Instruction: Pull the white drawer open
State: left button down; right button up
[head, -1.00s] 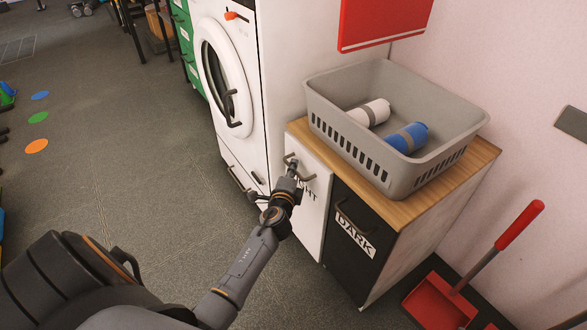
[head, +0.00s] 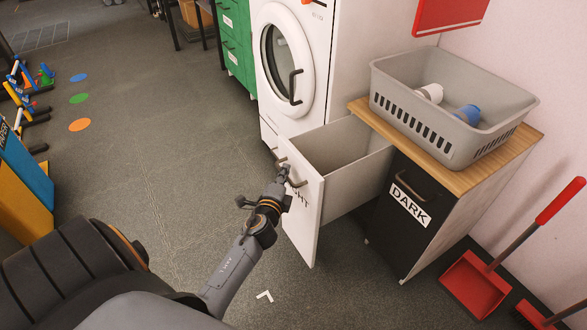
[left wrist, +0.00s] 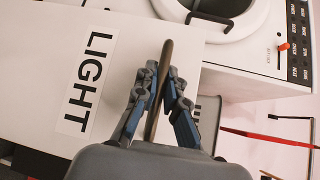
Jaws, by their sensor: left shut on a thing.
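The white drawer (head: 306,222) stands far out of the cabinet in the head view, and its empty-looking grey inside shows. Its front carries a LIGHT label, seen whole in the left wrist view (left wrist: 87,82). My left gripper (head: 284,176) is at the drawer's dark bar handle (head: 296,180). In the left wrist view the fingers of the gripper (left wrist: 162,95) are closed on both sides of the handle (left wrist: 160,88). My right gripper is not in view.
The black DARK drawer (head: 388,222) beside it is shut. A grey basket (head: 455,120) with rolled towels sits on the wooden top (head: 369,110). A white washer (head: 325,60) stands behind. A red dustpan (head: 474,285) is at the right.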

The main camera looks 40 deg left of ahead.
pick_arm(q)
jog(key=s, duration=0.1)
jog(key=s+a, duration=0.1)
jog(key=s, duration=0.2)
jog(key=shift+a+f, duration=0.1)
jog(key=shift+a, duration=0.15)
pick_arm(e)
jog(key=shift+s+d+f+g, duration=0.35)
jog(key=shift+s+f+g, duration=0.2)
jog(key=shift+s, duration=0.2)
pick_arm(q)
jog(key=c, duration=1.4)
grip_release()
jog(key=v, duration=1.2)
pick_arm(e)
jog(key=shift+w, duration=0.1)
